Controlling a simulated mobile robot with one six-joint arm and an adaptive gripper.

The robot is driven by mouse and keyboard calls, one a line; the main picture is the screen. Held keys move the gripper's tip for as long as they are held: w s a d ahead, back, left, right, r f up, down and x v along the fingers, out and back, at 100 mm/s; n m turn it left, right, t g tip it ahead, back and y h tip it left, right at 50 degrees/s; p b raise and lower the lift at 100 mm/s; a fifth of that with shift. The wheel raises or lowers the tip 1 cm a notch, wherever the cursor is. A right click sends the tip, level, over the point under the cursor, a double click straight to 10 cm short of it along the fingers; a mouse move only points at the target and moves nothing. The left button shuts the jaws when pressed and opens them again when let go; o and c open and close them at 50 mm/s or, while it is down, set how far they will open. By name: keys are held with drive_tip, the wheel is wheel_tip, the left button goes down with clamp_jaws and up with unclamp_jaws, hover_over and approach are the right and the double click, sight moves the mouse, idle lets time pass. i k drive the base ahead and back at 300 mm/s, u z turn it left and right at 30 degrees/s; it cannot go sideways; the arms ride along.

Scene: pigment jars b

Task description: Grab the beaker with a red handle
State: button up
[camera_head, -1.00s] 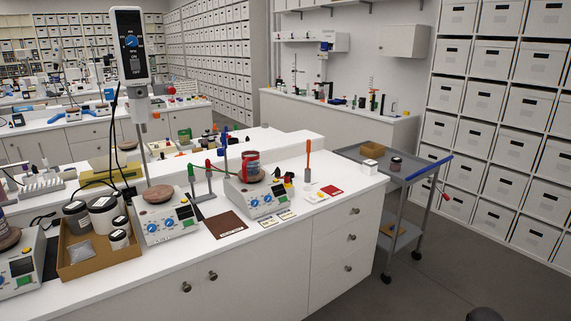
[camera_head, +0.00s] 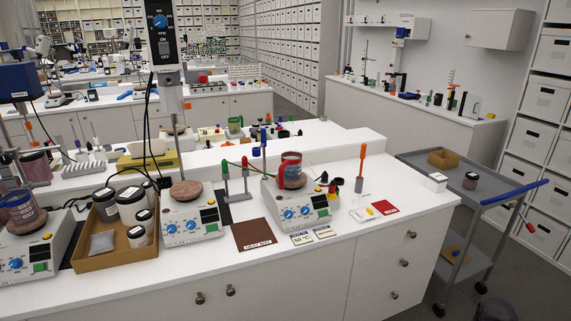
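A glass beaker with a red band or handle (camera_head: 290,165) stands upright on a round brown plate on top of a white hotplate stirrer (camera_head: 300,212). The red part shows on its left side and near its rim. A green and a red clamp-like post (camera_head: 236,180) stand just left of it, with a thin arm reaching toward the beaker. Another beaker with blue on it (camera_head: 20,207) sits on a second stirrer at the far left, partly cut off. My gripper is not in view.
A brown heat mat (camera_head: 254,234) and small labels lie in front of the stirrer. A cardboard tray of jars (camera_head: 110,260) and a tall stirrer stand (camera_head: 165,80) are to the left. An orange-handled tool (camera_head: 361,170) stands right. A grey cart (camera_head: 500,185) is beside the bench.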

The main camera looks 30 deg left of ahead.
sight(290, 170)
drive_tip(key=u, duration=0.35)
drive_tip(key=i, duration=1.3)
drive_tip(key=u, duration=0.3)
